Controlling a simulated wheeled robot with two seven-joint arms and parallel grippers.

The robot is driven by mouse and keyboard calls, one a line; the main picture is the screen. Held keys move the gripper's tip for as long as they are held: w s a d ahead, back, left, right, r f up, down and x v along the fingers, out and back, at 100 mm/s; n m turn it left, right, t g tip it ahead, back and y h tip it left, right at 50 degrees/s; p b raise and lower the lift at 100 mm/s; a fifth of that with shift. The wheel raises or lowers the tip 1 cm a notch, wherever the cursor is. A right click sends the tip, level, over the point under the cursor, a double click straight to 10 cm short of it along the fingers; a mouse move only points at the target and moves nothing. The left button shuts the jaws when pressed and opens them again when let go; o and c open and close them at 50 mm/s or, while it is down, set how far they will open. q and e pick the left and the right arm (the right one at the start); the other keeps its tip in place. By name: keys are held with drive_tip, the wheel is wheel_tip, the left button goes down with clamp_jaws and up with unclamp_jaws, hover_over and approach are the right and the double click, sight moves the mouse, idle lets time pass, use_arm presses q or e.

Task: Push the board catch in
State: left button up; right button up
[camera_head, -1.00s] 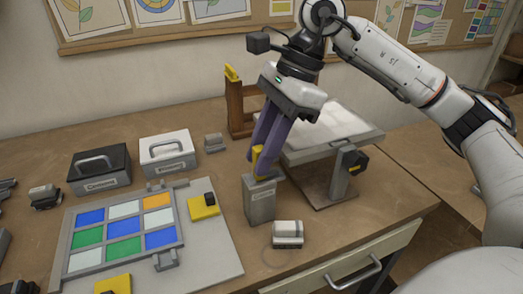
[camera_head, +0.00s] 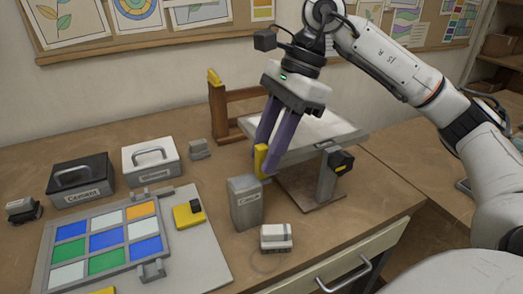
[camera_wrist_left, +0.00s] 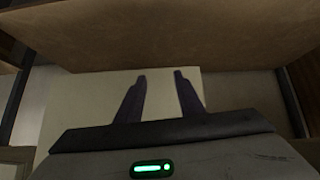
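The board (camera_head: 195,250) lies flat at the left of the table, with a frame of blue, green, orange and clear panes (camera_head: 110,238). One grey catch (camera_head: 152,270) sits at the frame's lower right corner and another catch (camera_head: 140,194) at its upper right edge. I cannot tell how far in either sits. My right gripper (camera_head: 264,162) is well to the right of both, pointing down, with a yellow piece (camera_head: 261,158) between its purple fingers. It appears shut on that piece. My left gripper (camera_wrist_left: 160,82) is open and empty over a pale surface in the left wrist view.
A small grey-white block (camera_head: 276,237) is in front. Black (camera_head: 80,183) and white (camera_head: 152,158) handled boxes stand behind the board. A tilted stand (camera_head: 310,135) and wooden rack (camera_head: 218,110) are behind.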

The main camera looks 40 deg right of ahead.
drive_tip(key=shift+r, duration=0.1)
drive_tip(key=p+v, duration=0.1)
drive_tip(key=v, duration=0.9)
drive_tip(key=shift+d, duration=0.1)
idle(0.5)
